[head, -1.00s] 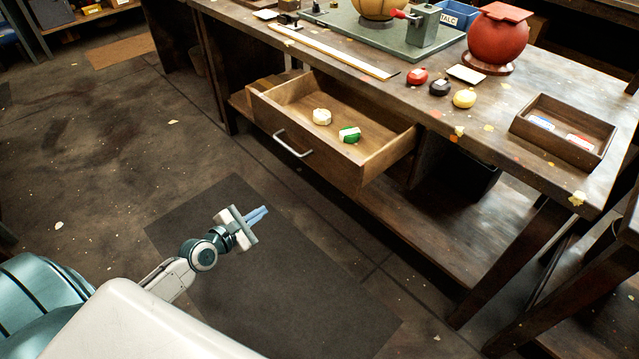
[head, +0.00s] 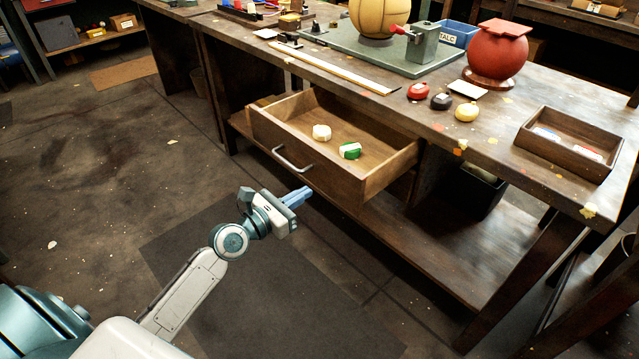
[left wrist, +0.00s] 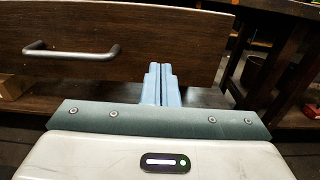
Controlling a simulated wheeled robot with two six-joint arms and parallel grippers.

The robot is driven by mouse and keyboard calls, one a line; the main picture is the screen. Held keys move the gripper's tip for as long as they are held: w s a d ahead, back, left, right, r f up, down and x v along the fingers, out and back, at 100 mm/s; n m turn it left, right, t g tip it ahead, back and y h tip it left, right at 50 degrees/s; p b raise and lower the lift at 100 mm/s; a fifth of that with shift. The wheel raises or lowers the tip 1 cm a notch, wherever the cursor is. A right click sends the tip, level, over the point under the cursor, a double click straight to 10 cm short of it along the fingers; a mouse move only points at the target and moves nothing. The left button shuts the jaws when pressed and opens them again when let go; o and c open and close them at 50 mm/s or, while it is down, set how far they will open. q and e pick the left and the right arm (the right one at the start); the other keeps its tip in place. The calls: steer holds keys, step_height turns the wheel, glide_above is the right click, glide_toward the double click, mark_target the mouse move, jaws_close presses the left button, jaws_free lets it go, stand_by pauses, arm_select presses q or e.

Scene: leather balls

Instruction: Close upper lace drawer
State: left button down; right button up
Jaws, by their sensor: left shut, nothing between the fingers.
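The wooden drawer (head: 345,195) under the bench is pulled out and open. It holds a cream lace bundle (head: 321,132) and a green-and-white one (head: 349,150). Its metal handle (head: 292,160) is on the front panel. My left gripper (head: 303,194) is shut and empty, in front of the drawer front and a little below the handle. In the left wrist view, my fingers (left wrist: 162,85) point toward the lower right part of the drawer front (left wrist: 125,30), with the handle (left wrist: 70,50) to their left. I cannot tell whether they touch it. My right gripper is not in view.
A lower shelf (head: 440,255) runs beneath the drawer. The floor in front is clear, with a dark mat (head: 230,290).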

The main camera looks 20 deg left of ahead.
mark_target(329, 178)
arm_select(q)
steer(key=x, duration=0.5)
steer(key=shift+w+d+b, duration=0.15)
steer(key=shift+w+b, duration=0.15)
steer(key=shift+w, duration=0.2)
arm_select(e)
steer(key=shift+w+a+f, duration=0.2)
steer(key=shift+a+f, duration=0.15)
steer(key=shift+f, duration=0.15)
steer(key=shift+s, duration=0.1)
arm_select(q)
steer(key=shift+w+d, duration=0.1)
